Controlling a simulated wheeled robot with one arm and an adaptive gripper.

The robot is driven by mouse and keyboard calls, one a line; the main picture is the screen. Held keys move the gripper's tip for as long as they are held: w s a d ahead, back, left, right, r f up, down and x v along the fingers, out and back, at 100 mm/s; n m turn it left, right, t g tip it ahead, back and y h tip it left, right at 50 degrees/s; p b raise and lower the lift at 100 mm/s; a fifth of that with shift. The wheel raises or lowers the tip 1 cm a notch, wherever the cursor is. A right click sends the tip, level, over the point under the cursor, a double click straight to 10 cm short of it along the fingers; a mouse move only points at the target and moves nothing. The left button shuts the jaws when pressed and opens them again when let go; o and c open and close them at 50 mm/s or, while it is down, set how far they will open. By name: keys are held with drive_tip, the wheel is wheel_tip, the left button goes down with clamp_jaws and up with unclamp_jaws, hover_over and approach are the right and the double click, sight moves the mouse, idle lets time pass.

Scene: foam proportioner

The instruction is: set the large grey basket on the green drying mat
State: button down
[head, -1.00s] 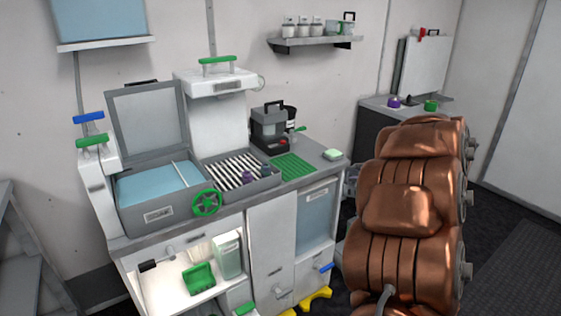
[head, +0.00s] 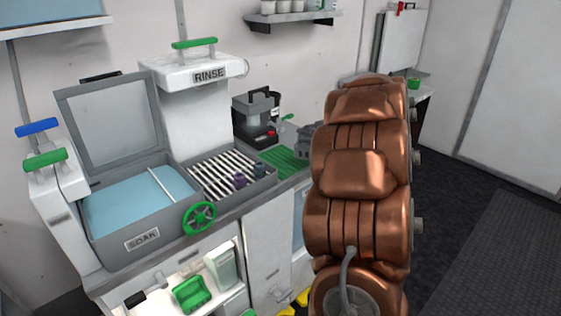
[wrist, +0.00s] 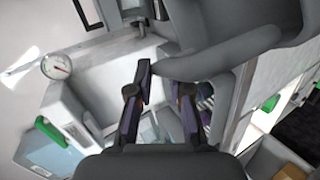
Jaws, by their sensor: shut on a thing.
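The green drying mat (head: 282,160) lies on the counter right of the ribbed rack in the head view, its right part hidden by my arm. In the wrist view my gripper (wrist: 166,80) is shut on a thick grey curved bar, which looks like the handle of the large grey basket (wrist: 235,52). Only part of this grey body shows, close to the camera. In the head view a grey shape shows beside my arm, just right of the mat; I cannot tell whether it is gripper or basket.
The soak basin (head: 130,205) with its raised lid and the rinse unit (head: 195,85) stand left. The ribbed rack (head: 215,172) holds small purple and dark pieces. A dark machine (head: 257,122) stands behind the mat. A wall shelf (head: 290,20) hangs above.

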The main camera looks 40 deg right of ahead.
drive_tip(key=w+a+r+m, duration=0.1)
drive_tip(key=w+a+r, duration=0.25)
drive_tip(key=w, duration=0.55)
drive_tip(key=shift+t+h, duration=0.3)
drive_tip(key=shift+s+d+f+b, duration=0.15)
drive_tip(key=shift+f+b, duration=0.35)
drive_tip(key=shift+f, duration=1.15)
drive_tip(key=shift+w+d+f+b, duration=0.15)
drive_tip(key=shift+f+b, duration=0.3)
drive_tip(key=shift+f, duration=1.15)
drive_tip(key=shift+s+d+f+b, duration=0.15)
drive_tip(key=shift+f+b, duration=0.35)
drive_tip(key=shift+f, duration=1.15)
drive_tip(key=shift+f, duration=0.15)
drive_tip(key=c, duration=1.1)
unclamp_jaws()
